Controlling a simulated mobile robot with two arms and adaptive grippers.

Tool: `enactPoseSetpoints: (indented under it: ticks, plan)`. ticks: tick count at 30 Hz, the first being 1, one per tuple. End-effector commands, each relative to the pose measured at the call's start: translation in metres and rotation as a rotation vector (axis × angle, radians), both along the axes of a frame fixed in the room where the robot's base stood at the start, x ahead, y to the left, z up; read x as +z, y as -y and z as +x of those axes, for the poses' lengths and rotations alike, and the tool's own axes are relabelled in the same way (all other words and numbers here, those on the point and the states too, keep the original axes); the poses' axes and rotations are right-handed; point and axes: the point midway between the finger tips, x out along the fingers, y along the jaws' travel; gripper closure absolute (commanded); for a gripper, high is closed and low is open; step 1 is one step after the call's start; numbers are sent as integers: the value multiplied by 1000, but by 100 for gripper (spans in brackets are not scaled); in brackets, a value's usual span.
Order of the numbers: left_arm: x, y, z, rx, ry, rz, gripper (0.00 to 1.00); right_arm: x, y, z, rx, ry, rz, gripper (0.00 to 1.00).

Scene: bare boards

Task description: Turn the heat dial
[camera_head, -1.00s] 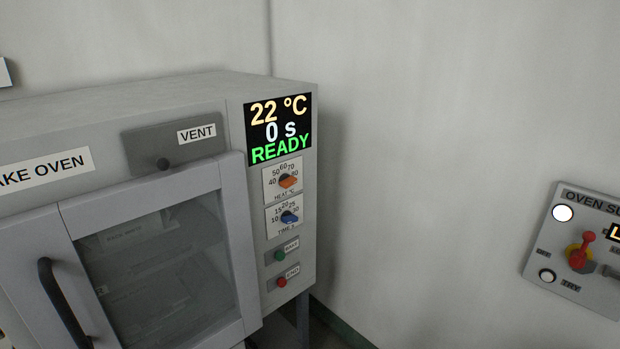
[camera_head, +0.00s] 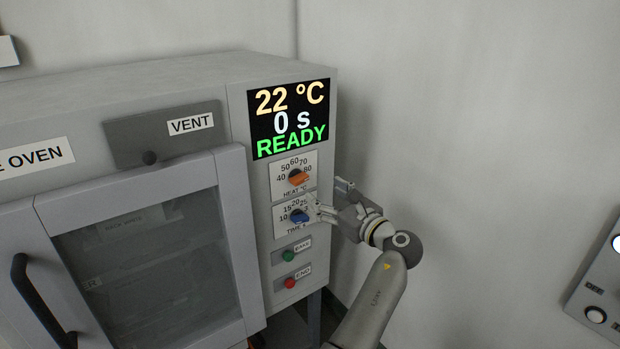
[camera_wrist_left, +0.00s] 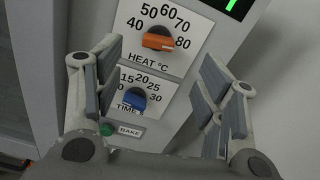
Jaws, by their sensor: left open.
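The heat dial (camera_head: 298,177) is an orange knob on a white plate marked 40 to 80, below the display on the oven's right-hand panel. In the left wrist view the heat dial (camera_wrist_left: 158,41) lies between my finger directions, its orange bar roughly crosswise. My left gripper (camera_head: 328,202) is open and empty, just right of and below the heat dial in the head view. In the left wrist view my left gripper (camera_wrist_left: 160,55) has its fingers wide apart, and I see no contact with the dial. My right gripper is not in view.
The blue time dial (camera_head: 299,215) is just below, partly near my fingers. Green bake (camera_head: 288,256) and red end (camera_head: 290,282) buttons are lower. The display (camera_head: 290,118) reads 22 °C, 0 s, READY. The oven door (camera_head: 140,260) is closed. A wall control panel (camera_head: 600,290) is at right.

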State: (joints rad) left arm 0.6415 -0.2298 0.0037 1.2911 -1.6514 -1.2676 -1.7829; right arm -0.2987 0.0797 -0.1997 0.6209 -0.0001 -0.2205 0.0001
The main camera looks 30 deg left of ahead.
Motion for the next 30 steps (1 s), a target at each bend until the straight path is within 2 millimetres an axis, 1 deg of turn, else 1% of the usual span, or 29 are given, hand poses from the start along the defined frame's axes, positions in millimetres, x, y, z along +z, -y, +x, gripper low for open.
enactPoseSetpoints:
  ticks: [1,9,12,15,19,28,30]
  plan:
    - [2,-8,3,2,-1,1,36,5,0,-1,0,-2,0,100]
    - [3,-56,23,-1,-1,1,36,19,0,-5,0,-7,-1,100]
    - [2,-71,29,0,0,-1,36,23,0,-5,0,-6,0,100]
    - [1,-81,34,-3,-1,0,36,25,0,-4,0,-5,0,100]
    - [0,-89,37,-2,1,-2,36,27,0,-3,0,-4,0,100]
    - [-1,-90,38,-4,1,-3,36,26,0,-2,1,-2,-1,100]
    - [-1,-90,38,-4,1,-3,45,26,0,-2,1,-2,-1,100]
